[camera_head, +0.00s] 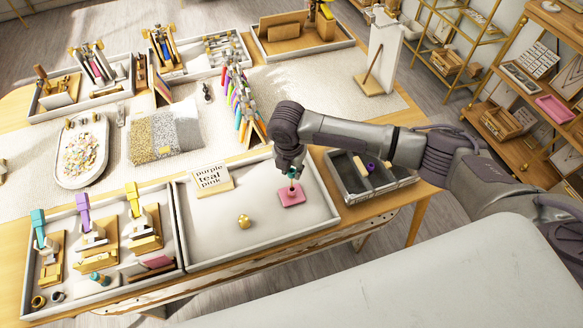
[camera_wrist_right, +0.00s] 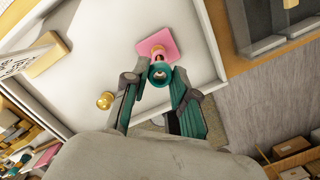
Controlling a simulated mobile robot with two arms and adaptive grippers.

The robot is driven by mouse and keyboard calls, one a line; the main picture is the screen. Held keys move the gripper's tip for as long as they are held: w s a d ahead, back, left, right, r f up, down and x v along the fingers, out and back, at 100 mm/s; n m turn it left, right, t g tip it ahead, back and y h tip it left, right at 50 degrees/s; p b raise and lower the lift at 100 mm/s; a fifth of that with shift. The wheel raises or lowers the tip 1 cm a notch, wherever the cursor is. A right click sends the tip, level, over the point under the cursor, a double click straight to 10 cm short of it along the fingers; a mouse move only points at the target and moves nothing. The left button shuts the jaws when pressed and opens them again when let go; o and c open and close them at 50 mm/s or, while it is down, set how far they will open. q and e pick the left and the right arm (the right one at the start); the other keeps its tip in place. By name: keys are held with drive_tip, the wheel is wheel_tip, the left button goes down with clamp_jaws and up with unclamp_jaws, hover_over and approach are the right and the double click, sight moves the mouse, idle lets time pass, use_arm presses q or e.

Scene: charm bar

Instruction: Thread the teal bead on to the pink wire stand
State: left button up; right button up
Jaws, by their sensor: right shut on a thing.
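The pink wire stand (camera_head: 291,196) has a flat pink base and sits in the right part of the white tray. It also shows in the right wrist view (camera_wrist_right: 160,40). My right gripper (camera_head: 292,172) is above the stand, pointing down. In the right wrist view its fingers (camera_wrist_right: 158,80) are shut on the teal bead (camera_wrist_right: 160,72), which shows a hole. The bead appears lined up with the stand's post; I cannot tell whether the post is inside the hole. In the head view the teal bead (camera_head: 293,175) is partly hidden by the fingers. My left gripper is not in view.
A card reading purple, teal, pink (camera_head: 210,180) stands in the white tray (camera_head: 255,264). A gold bead (camera_head: 243,221) lies left of the stand. The tray's front is clear.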

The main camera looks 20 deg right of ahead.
drive_tip(key=shift+f, duration=0.2)
idle(0.3)
drive_tip(key=o, duration=0.9)
drive_tip(key=shift+r, duration=0.1)
drive_tip(key=r, duration=0.7)
drive_tip(key=s+a+r, duration=0.1)
drive_tip(key=r, duration=0.3)
drive_tip(key=shift+s+r, duration=0.1)
drive_tip(key=shift+r, duration=0.25)
